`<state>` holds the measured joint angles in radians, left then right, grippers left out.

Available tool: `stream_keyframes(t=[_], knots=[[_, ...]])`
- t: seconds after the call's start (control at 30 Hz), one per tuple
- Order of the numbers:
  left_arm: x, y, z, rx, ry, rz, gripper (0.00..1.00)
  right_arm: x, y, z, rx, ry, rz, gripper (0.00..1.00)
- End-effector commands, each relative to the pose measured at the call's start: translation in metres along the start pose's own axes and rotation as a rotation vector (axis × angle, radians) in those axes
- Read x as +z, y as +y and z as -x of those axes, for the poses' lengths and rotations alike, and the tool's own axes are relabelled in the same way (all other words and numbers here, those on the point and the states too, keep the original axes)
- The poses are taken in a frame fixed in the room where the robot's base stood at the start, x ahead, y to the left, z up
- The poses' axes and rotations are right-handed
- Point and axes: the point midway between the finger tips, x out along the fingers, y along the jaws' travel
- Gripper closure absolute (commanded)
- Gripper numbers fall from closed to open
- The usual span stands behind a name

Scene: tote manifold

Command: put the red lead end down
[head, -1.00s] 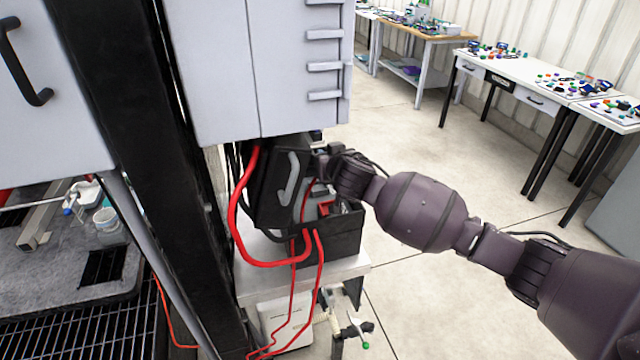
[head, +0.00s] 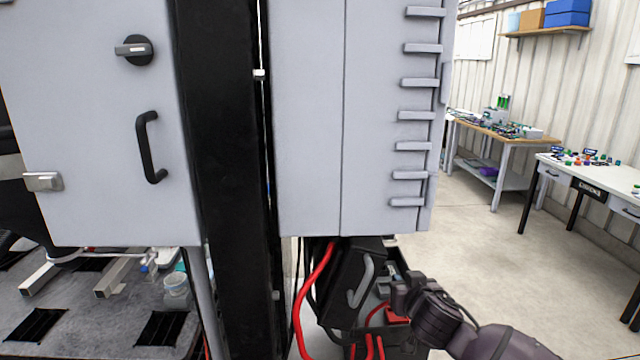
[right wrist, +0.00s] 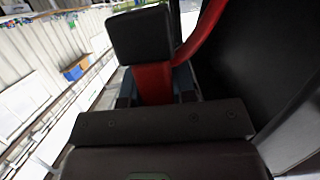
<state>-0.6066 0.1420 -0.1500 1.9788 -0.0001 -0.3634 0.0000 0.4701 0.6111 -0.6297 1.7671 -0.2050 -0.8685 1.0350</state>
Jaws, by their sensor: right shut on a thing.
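The red lead end (right wrist: 152,84) shows in the right wrist view as a red body below a black block (right wrist: 140,35). My right gripper (right wrist: 155,97) is shut on the red body, and a thick red stretch of lead (right wrist: 205,28) passes close behind it. In the head view my right gripper (head: 402,291) is beside the black unit with the grey handle (head: 362,284), under the grey cabinet; the held end is hard to make out there. A thick red lead (head: 308,295) hangs left of that unit. My left gripper is not in view.
The grey cabinet (head: 385,120) hangs just above my right gripper. A black post (head: 225,180) stands left of it. A red part (head: 397,316) shows just below the gripper. Open floor (head: 465,245) lies to the right, with workbenches beyond.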

Motion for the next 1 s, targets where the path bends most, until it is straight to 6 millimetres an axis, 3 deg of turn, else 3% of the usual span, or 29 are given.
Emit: stream_keyframes(t=[0.23, 0.5, 0.7, 1.0], knots=[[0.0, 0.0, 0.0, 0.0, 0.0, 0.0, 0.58, 0.037, -0.004, 0.069, 0.002, -0.004, -0.003, 0.99], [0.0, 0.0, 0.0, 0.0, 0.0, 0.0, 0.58, 0.054, 0.0, 0.135, 0.026, 0.003, -0.014, 0.99], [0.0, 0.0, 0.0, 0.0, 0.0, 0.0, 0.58, 0.056, 0.004, 0.159, 0.041, 0.008, -0.019, 0.99], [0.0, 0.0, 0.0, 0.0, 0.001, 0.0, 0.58, 0.056, 0.003, 0.163, 0.043, 0.008, -0.024, 0.99]])
